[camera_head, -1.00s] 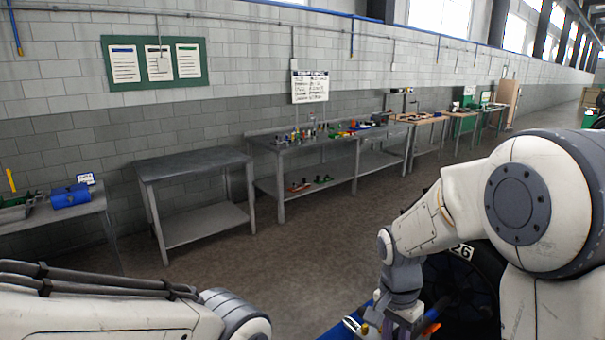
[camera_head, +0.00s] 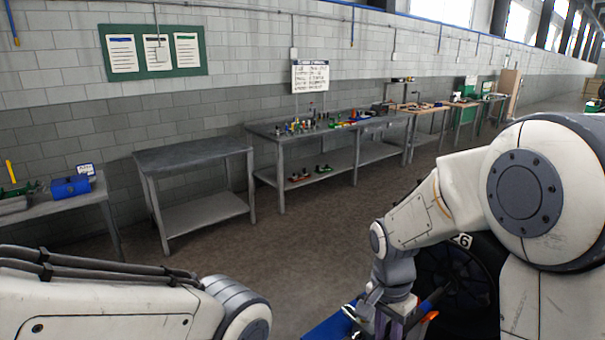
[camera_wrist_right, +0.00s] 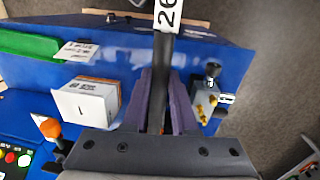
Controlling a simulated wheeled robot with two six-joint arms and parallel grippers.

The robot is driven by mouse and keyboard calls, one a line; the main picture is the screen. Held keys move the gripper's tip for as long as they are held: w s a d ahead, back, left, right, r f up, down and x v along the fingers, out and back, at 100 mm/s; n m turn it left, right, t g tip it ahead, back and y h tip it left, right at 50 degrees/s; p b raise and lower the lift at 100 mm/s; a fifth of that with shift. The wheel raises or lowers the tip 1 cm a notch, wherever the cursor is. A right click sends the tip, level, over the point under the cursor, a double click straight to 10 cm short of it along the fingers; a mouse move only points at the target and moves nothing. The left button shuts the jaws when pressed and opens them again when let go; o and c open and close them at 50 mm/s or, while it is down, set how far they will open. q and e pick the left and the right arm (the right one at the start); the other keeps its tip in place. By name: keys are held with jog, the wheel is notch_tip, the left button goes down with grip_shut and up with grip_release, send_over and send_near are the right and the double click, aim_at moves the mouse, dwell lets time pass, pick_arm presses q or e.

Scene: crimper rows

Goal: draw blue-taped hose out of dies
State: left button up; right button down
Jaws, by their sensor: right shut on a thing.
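My right gripper (camera_wrist_right: 168,78) is shut on a black hose (camera_wrist_right: 163,52), which runs between its purple fingers in the right wrist view. A white tag marked 26 (camera_wrist_right: 168,14) is at the top end of the visible hose. In the head view my right gripper (camera_head: 395,322) is at the bottom edge, partly cut off, beside a large dark round part (camera_head: 462,290). A short blue strip (camera_head: 433,299) shows by the gripper; I cannot tell whether it is the hose's tape. The dies are not clearly visible. My left gripper is out of view.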

jog(key=shift+s+a, duration=0.5)
jog(key=shift+a, duration=0.1)
grip_release()
dwell(0.4)
jog(key=shift+w+a+r+p, duration=0.1)
jog(key=shift+w+r+p, duration=0.05)
jog(key=shift+r+p, duration=1.55)
jog(key=shift+w+a+r+p, duration=0.1)
jog(key=shift+w+r+p, duration=0.05)
jog(key=shift+r+p, duration=1.55)
jog(key=shift+r, duration=0.1)
jog(key=shift+c, duration=0.3)
